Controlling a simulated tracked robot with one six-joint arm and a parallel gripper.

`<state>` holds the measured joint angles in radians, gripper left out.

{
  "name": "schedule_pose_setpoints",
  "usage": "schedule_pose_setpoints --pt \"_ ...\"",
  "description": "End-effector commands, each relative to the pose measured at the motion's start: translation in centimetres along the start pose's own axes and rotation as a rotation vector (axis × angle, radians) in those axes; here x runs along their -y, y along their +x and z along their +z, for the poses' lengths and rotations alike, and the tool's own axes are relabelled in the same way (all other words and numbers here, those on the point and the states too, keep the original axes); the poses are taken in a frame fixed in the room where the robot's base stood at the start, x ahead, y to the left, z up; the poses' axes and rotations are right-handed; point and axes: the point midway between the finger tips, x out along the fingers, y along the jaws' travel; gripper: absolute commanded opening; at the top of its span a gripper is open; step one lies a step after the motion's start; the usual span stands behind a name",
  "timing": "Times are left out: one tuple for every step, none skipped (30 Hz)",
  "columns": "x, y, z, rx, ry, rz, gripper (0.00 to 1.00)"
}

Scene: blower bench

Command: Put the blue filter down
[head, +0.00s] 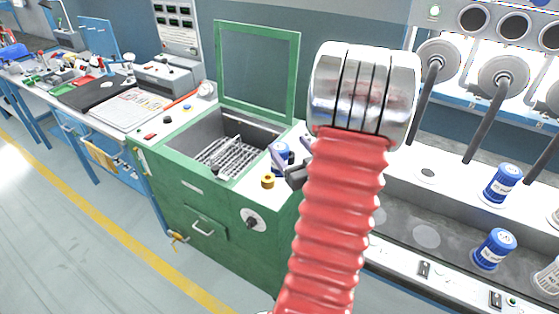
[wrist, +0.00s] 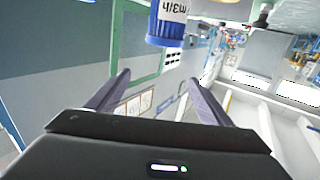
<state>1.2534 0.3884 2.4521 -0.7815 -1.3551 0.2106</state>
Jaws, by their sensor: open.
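My red arm partly covers that area. In the wrist view the filter (wrist: 168,26) shows at the top edge, with a white label and a blue ribbed cap, cut off by the frame. My gripper (head: 290,157) is open beside the filter in the head view. In the wrist view its fingers (wrist: 160,76) are spread with nothing between them, and the filter lies beyond their tips. Whether a finger touches it cannot be told.
A small yellow knob (head: 267,181) is close to my gripper. A wire rack (head: 226,157) lies in the well under the raised green lid (head: 258,70). More blue filters stand on the right-hand bench, one behind (head: 503,183) and one in front (head: 494,248).

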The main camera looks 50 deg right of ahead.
Motion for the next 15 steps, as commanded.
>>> schedule_pose_setpoints --pt "0.0 0.0 0.1 0.001 0.000 0.000 0.74" --pt "0.0 0.0 0.2 0.001 0.001 0.000 0.74" --pt "0.0 0.0 0.4 0.001 0.001 0.000 0.74" --pt "0.0 0.0 0.5 0.002 0.002 0.000 0.74" --pt "0.0 0.0 0.8 0.003 0.002 0.000 0.74" --pt "0.0 0.0 1.1 0.003 0.003 0.000 0.74" --pt "0.0 0.0 1.3 0.003 0.003 0.000 0.74" --pt "0.0 0.0 1.6 0.003 0.003 0.000 0.74" --pt "0.0 0.0 1.9 0.003 0.003 0.000 0.74" --pt "0.0 0.0 2.2 0.003 0.003 0.000 0.74" --pt "0.0 0.0 2.5 0.003 0.003 0.000 0.74" --pt "0.0 0.0 2.9 0.004 0.003 0.001 0.74" --pt "0.0 0.0 3.1 0.004 0.003 0.001 0.74" --pt "0.0 0.0 3.4 0.003 0.002 0.000 0.74" --pt "0.0 0.0 3.7 0.003 0.002 0.000 0.74"
